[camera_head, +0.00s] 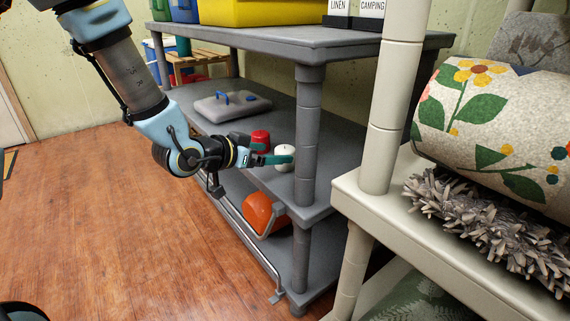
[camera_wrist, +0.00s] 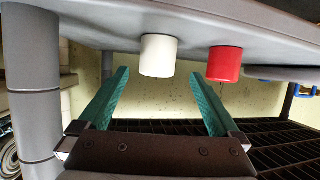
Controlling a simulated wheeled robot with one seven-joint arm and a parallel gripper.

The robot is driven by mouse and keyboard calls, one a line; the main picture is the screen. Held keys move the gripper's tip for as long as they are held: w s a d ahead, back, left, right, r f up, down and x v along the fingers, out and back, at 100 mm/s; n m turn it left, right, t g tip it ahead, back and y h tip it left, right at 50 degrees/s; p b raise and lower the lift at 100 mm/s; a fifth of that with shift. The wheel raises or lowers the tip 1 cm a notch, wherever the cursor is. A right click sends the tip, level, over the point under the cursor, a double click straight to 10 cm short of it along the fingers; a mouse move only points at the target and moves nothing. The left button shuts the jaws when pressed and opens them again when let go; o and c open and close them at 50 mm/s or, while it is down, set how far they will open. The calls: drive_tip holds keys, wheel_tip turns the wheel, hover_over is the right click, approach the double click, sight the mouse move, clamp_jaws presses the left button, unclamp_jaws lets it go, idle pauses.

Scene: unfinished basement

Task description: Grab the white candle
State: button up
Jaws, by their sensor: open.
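The white candle (camera_head: 284,151) stands on the grey shelf's middle board, close to the front right post. In the wrist view the scene looks upside down. There the white candle (camera_wrist: 158,55) appears between the two spread fingertips of my open gripper (camera_wrist: 160,72), with space on both sides. I cannot tell how deep it is between the fingers.
A red candle (camera_head: 260,138) stands beside the white one, and also shows just outside the right finger in the wrist view (camera_wrist: 225,64). The grey post (camera_head: 307,140) is close on the right. A grey case (camera_head: 232,106) lies farther back. An orange object (camera_head: 262,214) is below.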

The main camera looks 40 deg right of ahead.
sight(283, 149)
drive_tip(key=b+x, duration=0.2)
drive_tip(key=x, duration=0.3)
drive_tip(key=shift+s+a+f+b, duration=0.2)
drive_tip(key=shift+s+f+b, duration=0.05)
drive_tip(key=shift+f+b, duration=0.15)
drive_tip(key=shift+w+d+f, duration=0.1)
drive_tip(key=shift+d, duration=0.35)
drive_tip(key=c, duration=1.5)
